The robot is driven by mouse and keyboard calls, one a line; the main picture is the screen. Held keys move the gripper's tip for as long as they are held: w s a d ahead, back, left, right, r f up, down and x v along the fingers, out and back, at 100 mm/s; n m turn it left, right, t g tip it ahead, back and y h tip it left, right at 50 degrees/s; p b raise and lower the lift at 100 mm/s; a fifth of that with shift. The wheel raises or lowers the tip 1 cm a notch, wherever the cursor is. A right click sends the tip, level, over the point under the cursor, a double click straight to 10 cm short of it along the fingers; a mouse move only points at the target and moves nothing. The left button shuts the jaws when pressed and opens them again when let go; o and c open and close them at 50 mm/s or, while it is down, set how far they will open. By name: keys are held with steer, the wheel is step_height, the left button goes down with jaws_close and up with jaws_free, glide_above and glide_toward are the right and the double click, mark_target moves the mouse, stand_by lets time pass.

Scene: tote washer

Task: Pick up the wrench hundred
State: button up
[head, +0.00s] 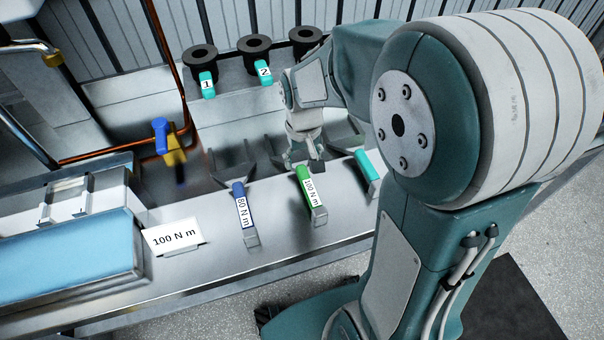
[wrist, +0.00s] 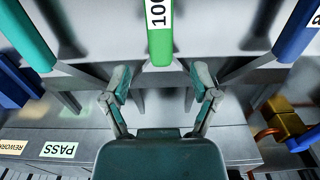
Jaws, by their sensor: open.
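The wrench hundred (head: 304,182) has a green handle with a white label reading 100 N m. It lies on the metal bench between a blue-handled wrench and a teal-handled one. In the wrist view its green handle (wrist: 161,48) comes down from the top middle. My gripper (head: 303,166) is over the far part of the green wrench. In the wrist view my gripper (wrist: 162,88) has its two fingers spread apart, with the handle's end in line with the gap and nothing held. The far end of the green wrench is hidden behind my gripper in the head view.
The blue wrench (head: 240,205) is left and the teal wrench (head: 367,172) right of the green one. A 100 N m card (head: 174,237) stands front left. Black rings (head: 254,46) with numbered teal tags stand behind. A yellow-and-blue valve (head: 174,140) is back left.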

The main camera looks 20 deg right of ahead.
mark_target(302, 170)
step_height(302, 170, down, 6)
steer(key=shift+a+f, duration=0.1)
stand_by(0.4)
jaws_close()
